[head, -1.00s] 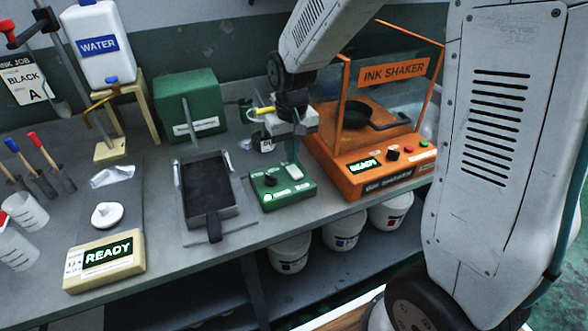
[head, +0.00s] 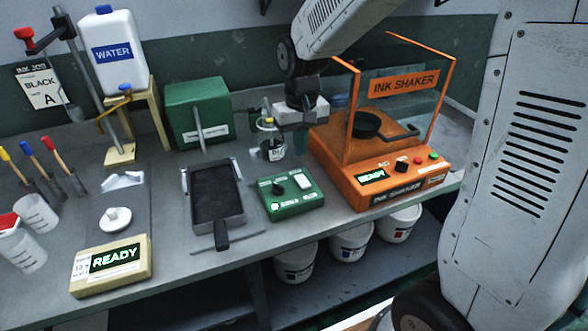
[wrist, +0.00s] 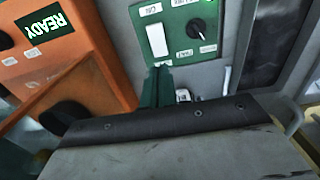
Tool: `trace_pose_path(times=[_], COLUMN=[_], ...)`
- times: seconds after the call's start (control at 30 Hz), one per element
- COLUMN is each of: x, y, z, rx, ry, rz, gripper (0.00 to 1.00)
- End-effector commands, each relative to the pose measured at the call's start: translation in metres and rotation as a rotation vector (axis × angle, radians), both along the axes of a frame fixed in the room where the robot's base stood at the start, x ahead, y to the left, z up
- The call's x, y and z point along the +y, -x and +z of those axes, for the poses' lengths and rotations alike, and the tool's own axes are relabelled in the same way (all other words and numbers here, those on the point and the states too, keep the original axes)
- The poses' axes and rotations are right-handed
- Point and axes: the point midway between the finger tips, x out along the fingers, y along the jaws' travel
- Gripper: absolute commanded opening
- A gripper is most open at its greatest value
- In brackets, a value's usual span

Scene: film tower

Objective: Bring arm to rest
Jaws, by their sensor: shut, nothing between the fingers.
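My gripper (head: 302,147) hangs from my pale grey arm, above the back of the bench, between a small jar and the orange ink shaker. Its dark green fingers are together and hold nothing. In the wrist view the closed fingers (wrist: 158,86) show below the green control box (wrist: 185,40). The arm reaches in from the upper right and is bent, with the hand pointing down. The bench top (head: 160,215) lies below it.
The orange ink shaker (head: 395,185) with clear walls is close to the right of my gripper. The jar (head: 274,152) stands close to its left. The green control box (head: 291,193) and black tray (head: 215,200) are in front. White buckets (head: 352,243) are on the lower shelf.

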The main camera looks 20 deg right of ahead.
Motion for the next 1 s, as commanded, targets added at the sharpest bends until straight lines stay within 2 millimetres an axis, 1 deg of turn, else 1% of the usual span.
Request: trace_pose_path(times=[0.17, 0.27, 0.3, 0.37, 0.47, 0.5, 0.67, 0.7, 0.8, 0.9, 1.0], x=[0.0, -0.001, -0.002, -0.004, -0.009, -0.011, -0.018, -0.02, -0.023, -0.026, -0.028], y=[0.001, 0.017, 0.029, 0.048, 0.081, 0.095, 0.151, 0.165, 0.196, 0.223, 0.24], z=[0.0, -0.006, -0.005, 0.003, 0.02, 0.028, 0.055, 0.06, 0.072, 0.08, 0.086], rx=[0.006, 0.06, 0.084, 0.104, 0.117, 0.118, 0.1, 0.092, 0.06, 0.021, -0.026], ry=[0.0, 0.004, 0.005, 0.006, 0.007, 0.006, 0.005, 0.004, 0.004, 0.003, 0.003], rz=[0.003, 0.013, 0.018, 0.022, 0.026, 0.028, 0.029, 0.028, 0.024, 0.018, 0.012], gripper=[0.0, 0.0, 0.0, 0.0, 0.0, 0.0, 0.0, 0.0, 0.0, 0.0, 0.0])
